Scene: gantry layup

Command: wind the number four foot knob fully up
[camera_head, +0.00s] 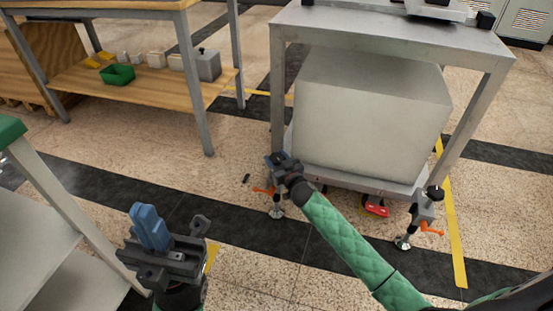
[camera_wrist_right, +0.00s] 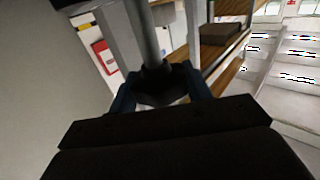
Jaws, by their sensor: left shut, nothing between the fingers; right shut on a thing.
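My right gripper (camera_head: 281,164) is at the front left foot of the grey metal frame and is shut on a dark foot knob. In the right wrist view its two blue fingers (camera_wrist_right: 165,90) stand on both sides of the black knob (camera_wrist_right: 158,82), which sits on a grey rod (camera_wrist_right: 146,35). The gripper hides most of this knob in the head view; no number is readable. Below it an orange lever (camera_head: 264,191) and a round metal foot (camera_head: 276,212) show. My left gripper (camera_head: 150,228) is shut and empty, apart from the frame at the lower left.
The grey frame (camera_head: 390,38) carries a large pale block (camera_head: 365,110) underneath. Another foot with a black knob (camera_head: 434,193) and orange lever stands at its front right. A wooden-shelved bench (camera_head: 150,90) and a green-topped table (camera_head: 10,130) stand left. Speckled floor lies between.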

